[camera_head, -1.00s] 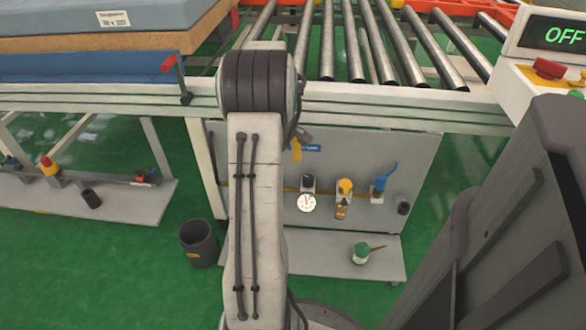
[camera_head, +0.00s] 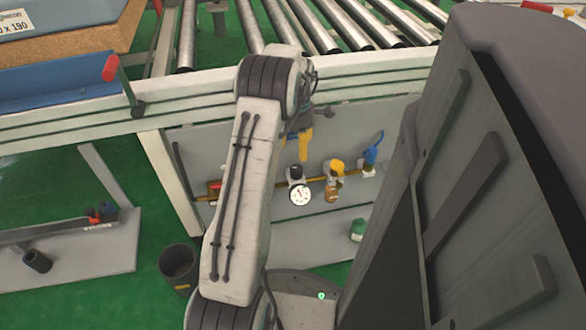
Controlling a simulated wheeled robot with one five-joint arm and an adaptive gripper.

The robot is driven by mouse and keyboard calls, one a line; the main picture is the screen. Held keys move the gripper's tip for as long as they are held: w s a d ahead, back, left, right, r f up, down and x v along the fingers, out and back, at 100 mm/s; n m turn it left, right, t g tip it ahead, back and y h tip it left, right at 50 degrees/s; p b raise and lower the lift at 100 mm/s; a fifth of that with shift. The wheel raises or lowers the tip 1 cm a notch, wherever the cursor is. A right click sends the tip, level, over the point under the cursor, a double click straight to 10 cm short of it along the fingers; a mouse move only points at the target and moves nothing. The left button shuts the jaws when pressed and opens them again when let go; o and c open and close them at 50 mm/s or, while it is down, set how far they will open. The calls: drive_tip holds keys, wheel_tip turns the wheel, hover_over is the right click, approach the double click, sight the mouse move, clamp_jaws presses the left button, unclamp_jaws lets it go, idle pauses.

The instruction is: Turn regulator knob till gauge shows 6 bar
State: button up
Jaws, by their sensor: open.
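The regulator knob (camera_head: 296,171) is black and sits upright above a round white gauge (camera_head: 300,194) on the grey panel under the conveyor frame. The gauge's needle and numbers are too small to read. My gripper (camera_head: 304,143) shows as a dark body with yellow finger parts, hanging just behind my upper arm. It appears above the knob in the picture, with no visible contact. It is open and I see nothing in it. Part of it is hidden by my arm.
Right of the gauge are a yellow-topped unit with an amber bowl (camera_head: 332,192) and a blue lever valve (camera_head: 371,154). A red-handled lever (camera_head: 111,68) stands on the conveyor frame. A dark bin (camera_head: 178,265) stands on the green floor.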

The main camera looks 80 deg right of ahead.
sight(297, 168)
wheel_tip(297, 168, down, 10)
drive_tip(key=b, duration=0.3)
drive_tip(key=shift+f, duration=0.15)
drive_tip(key=shift+c, duration=0.3)
drive_tip(key=c, duration=1.1)
drive_tip(key=shift+c, duration=0.2)
drive_tip(key=shift+m, duration=0.3)
drive_tip(key=shift+m+p, duration=0.65)
drive_tip(key=shift+m, duration=0.25)
drive_tip(key=shift+a+m+p, duration=0.1)
drive_tip(key=shift+m+p, duration=0.45)
drive_tip(key=shift+m, duration=1.25)
